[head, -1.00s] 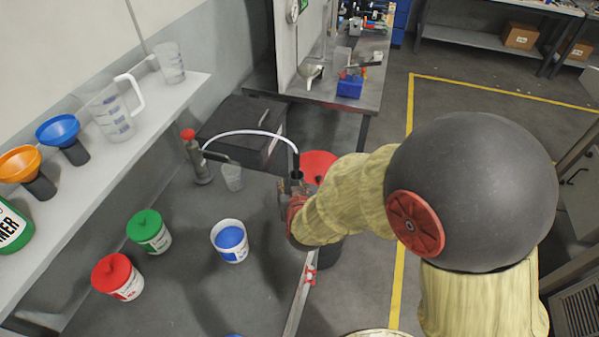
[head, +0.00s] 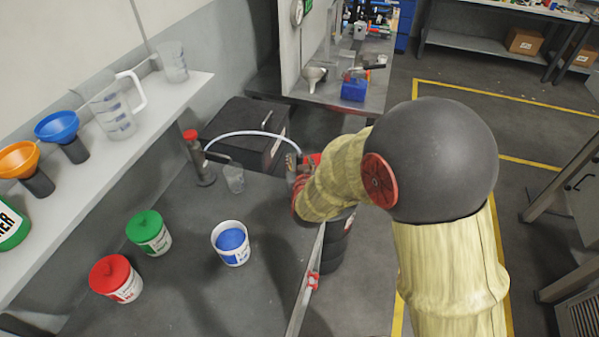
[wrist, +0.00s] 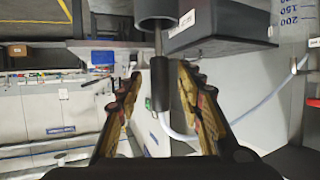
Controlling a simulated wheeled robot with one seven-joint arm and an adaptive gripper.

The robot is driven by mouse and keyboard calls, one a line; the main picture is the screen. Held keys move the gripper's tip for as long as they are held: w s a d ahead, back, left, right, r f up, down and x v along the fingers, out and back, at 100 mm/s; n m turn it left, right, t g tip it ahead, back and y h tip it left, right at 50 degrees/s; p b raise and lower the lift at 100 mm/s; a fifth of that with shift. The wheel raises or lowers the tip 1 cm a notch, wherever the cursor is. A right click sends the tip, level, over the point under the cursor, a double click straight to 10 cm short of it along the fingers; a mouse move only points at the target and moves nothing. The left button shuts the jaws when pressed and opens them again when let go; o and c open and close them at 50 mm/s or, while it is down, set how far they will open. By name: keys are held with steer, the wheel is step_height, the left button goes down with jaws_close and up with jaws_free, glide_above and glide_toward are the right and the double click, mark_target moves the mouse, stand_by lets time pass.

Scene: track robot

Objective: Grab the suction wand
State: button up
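The suction wand (wrist: 159,88) shows in the wrist view as a thin metal rod with a dark grip. A pale hose (wrist: 232,122) runs from its lower end to the right. The wand lies in the gap between the two fingers of my gripper (wrist: 158,78), which is open; neither finger clearly touches it. In the head view my gripper (head: 298,170) is beyond the bench's right edge, at the end of the white hose (head: 250,133). There the wand is mostly hidden by the gripper.
A dark cylinder (wrist: 156,8) is at the wand's upper end in the wrist view. In the head view, a red-capped pump (head: 196,160), a small beaker (head: 234,179) and a blue-filled tub (head: 230,243) stand on the bench. A dark cabinet (head: 232,115) is behind.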

steer(key=c, duration=0.3)
jaws_close()
stand_by(0.4)
